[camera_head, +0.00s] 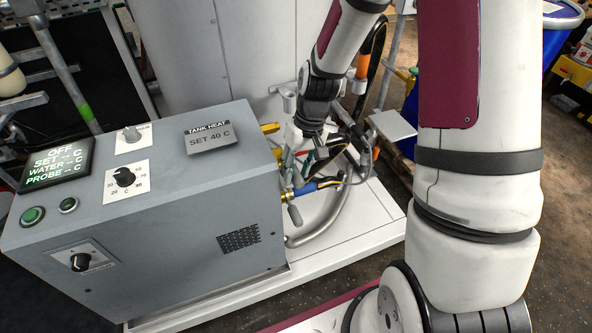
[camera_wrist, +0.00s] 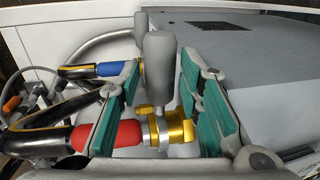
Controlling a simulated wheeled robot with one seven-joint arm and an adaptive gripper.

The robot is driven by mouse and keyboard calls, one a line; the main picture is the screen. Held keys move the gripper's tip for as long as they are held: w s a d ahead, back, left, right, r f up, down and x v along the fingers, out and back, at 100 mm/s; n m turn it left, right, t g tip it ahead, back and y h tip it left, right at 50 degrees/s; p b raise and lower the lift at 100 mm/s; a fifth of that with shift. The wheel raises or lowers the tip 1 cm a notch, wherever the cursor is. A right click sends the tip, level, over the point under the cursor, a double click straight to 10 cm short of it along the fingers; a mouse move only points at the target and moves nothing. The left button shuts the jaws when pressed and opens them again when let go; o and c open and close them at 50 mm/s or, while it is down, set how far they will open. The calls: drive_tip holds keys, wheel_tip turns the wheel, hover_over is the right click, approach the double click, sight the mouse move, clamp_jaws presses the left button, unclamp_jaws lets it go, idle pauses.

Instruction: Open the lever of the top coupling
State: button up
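My gripper (camera_wrist: 160,88) is open. Its two teal-padded fingers stand on either side of a grey lever (camera_wrist: 159,62) and a brass coupling (camera_wrist: 178,130), with gaps visible beside the lever. The lever stands out from the coupling between the fingers. A red-sleeved hose end (camera_wrist: 95,137) joins this coupling, passing partly behind the left finger. A blue-sleeved hose end (camera_wrist: 108,69) shows beyond the left finger in the wrist view. In the head view my gripper (camera_head: 300,160) is beside the heater cabinet and hides most of the red coupling. The blue hose end (camera_head: 304,188) lies below it.
The grey heater cabinet (camera_head: 160,235) stands close to the left of my gripper in the head view. Brass fittings (camera_head: 271,128) stick out of its side. Dark hoses (camera_head: 362,140) and a pale pipe (camera_head: 325,222) crowd the area. The white platform (camera_head: 365,222) has bare room at right.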

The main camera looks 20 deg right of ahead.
drive_tip(key=shift+f, duration=0.25)
clamp_jaws()
drive_tip(key=shift+r, duration=0.1)
